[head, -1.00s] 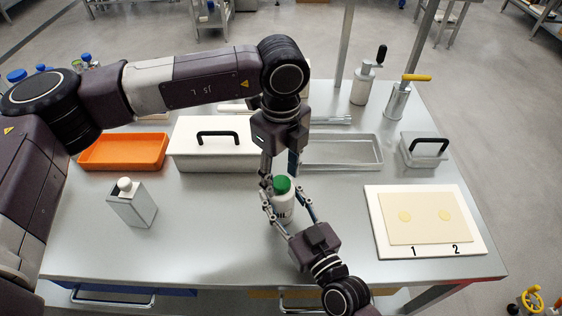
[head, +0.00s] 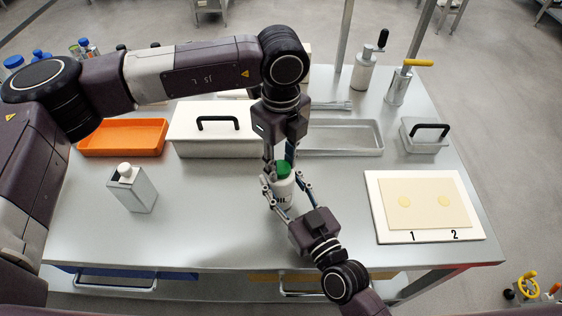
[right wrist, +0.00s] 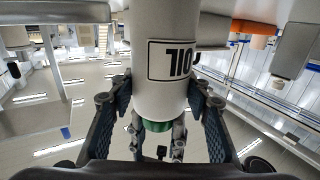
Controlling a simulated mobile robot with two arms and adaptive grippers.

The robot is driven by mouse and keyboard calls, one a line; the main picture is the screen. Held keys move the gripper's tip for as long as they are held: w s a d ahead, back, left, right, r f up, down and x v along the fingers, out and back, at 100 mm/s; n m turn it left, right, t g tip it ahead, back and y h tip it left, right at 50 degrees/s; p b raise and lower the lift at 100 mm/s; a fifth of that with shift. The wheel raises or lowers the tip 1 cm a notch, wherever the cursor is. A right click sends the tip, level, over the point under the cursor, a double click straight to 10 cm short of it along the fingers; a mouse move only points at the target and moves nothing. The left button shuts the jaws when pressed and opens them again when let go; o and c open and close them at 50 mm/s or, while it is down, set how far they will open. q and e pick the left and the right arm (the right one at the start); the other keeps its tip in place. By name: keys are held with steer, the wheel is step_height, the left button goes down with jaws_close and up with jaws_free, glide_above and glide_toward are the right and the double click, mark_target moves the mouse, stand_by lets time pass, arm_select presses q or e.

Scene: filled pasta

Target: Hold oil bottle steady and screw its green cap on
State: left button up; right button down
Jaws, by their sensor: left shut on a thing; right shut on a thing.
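The white oil bottle (head: 283,191) stands upright over the table, left of the board. My right gripper (head: 287,186) is shut around its body from the front. In the right wrist view the bottle (right wrist: 160,40) appears upside down with its OIL label, between the fingers of my right gripper (right wrist: 160,92). The green cap (head: 283,171) is at the bottle's top, and it also shows in the right wrist view (right wrist: 155,126). My left gripper (head: 280,163) comes down from above and is shut on the cap. The thread is hidden, so how far the cap is on cannot be told.
A grey can with a white cap (head: 132,190) stands at left. An orange tray (head: 123,151), a lidded white box (head: 200,142) and a grey tray (head: 345,150) line the back. A white board (head: 478,232) with dough lies at right. Table around the bottle is free.

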arm_select(q)
steer(key=m, duration=0.4)
steer(key=shift+m, duration=0.4)
steer(key=m, duration=0.5)
steer(key=shift+m, duration=0.3)
steer(key=m, duration=0.3)
steer(key=shift+m, duration=0.3)
steer(key=m, duration=0.5)
steer(key=shift+f+m, duration=0.1)
steer(key=shift+m, duration=0.2)
steer(key=m, duration=0.5)
steer(key=shift+m, duration=0.3)
steer(key=m, duration=0.5)
steer(key=shift+m, duration=0.3)
steer(key=m, duration=0.5)
steer(key=shift+m, duration=0.3)
steer(key=m, duration=0.4)
steer(key=o, duration=1.4)
steer(key=shift+c, duration=0.2)
